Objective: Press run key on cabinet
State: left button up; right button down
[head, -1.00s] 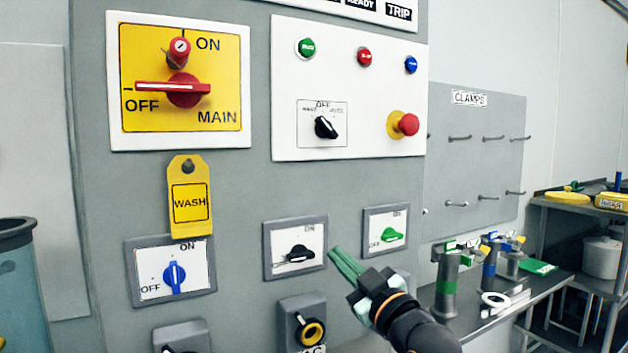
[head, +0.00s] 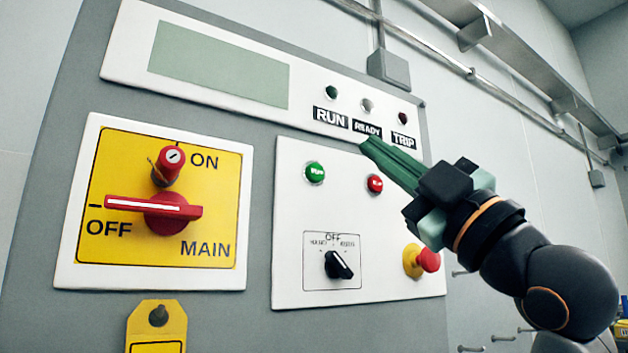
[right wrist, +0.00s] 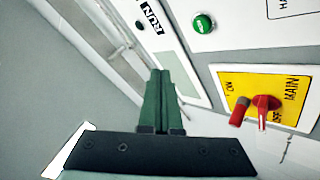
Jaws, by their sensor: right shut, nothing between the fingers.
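The green run key (head: 315,172) is a round button at the upper left of the white control panel (head: 290,270) on the cabinet. It also shows in the right wrist view (right wrist: 204,23), to the upper right of my fingertips. My right gripper (head: 366,146) is shut and empty. Its green fingers point left, and in the head view their tips appear up and to the right of the run key, below the RUN and READY labels. I cannot tell how far they stand off the panel. My left gripper is not in view.
A red button (head: 375,184) sits right of the run key, under my fingers in the picture. A black selector (head: 338,264) and red mushroom button (head: 428,260) are lower. The red main switch (head: 155,207) lies horizontal, toward OFF.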

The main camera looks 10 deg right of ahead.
aim_at(315, 173)
jog(key=shift+s+r, duration=0.1)
jog(key=shift+s, duration=0.05)
jog(key=shift+w+a+p, duration=0.5)
jog(key=shift+w, duration=0.9)
jog(key=shift+w+a+p, duration=0.5)
jog(key=shift+w+p, duration=0.05)
jog(key=shift+w, duration=0.85)
jog(key=shift+w+a+p, duration=0.5)
jog(key=shift+w, duration=0.9)
jog(key=shift+w+a+p, duration=0.1)
jog(key=shift+w+p, duration=0.25)
